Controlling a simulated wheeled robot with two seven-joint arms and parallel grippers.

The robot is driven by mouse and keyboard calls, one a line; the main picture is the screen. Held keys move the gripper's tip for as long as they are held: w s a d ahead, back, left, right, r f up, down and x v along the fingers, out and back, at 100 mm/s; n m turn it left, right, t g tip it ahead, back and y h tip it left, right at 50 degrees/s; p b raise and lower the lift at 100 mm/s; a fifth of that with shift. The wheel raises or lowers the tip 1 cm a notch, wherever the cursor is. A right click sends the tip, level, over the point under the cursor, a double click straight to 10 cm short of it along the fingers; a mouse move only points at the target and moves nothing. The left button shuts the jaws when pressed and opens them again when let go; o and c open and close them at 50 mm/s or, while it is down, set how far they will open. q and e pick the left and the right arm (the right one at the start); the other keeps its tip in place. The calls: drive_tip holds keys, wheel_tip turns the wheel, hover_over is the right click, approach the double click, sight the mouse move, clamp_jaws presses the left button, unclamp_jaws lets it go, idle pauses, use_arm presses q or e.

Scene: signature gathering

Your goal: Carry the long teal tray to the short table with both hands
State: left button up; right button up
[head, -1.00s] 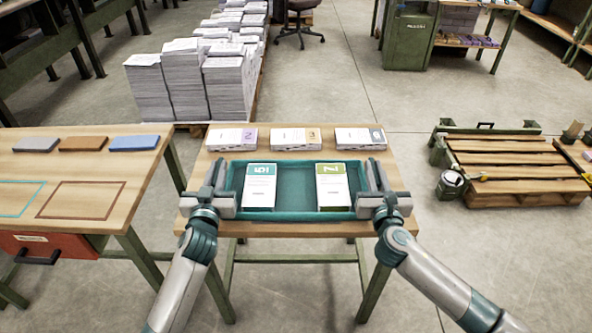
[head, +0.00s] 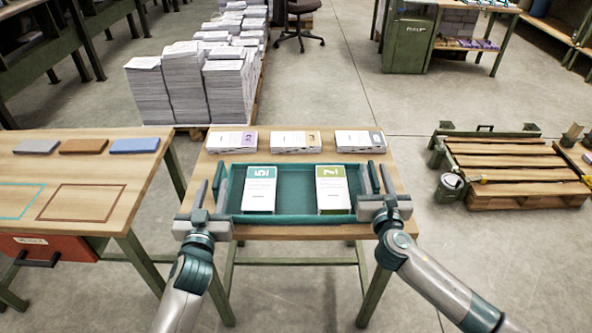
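The long teal tray (head: 297,218) lies level at the front of a small wooden table (head: 300,232) straight ahead of me. In it are a teal-topped pack (head: 259,190) on the left and a green-topped pack (head: 332,190) on the right. My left gripper (head: 209,186) is at the tray's left end, its fingers pointing forward with a gap between them. My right gripper (head: 380,177) is at the right end, its fingers also apart. Whether the inner fingers touch the tray's end walls I cannot tell.
Three paper stacks (head: 295,142) line the table's back edge. A longer table (head: 95,195) with a red drawer (head: 48,246) stands at left. Tall paper piles (head: 188,85) stand behind. A low pallet (head: 515,165) and a tin (head: 451,186) are on the floor at right.

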use_arm(q)
drive_tip(key=shift+s, duration=3.1)
use_arm(e)
drive_tip(key=s, duration=1.2)
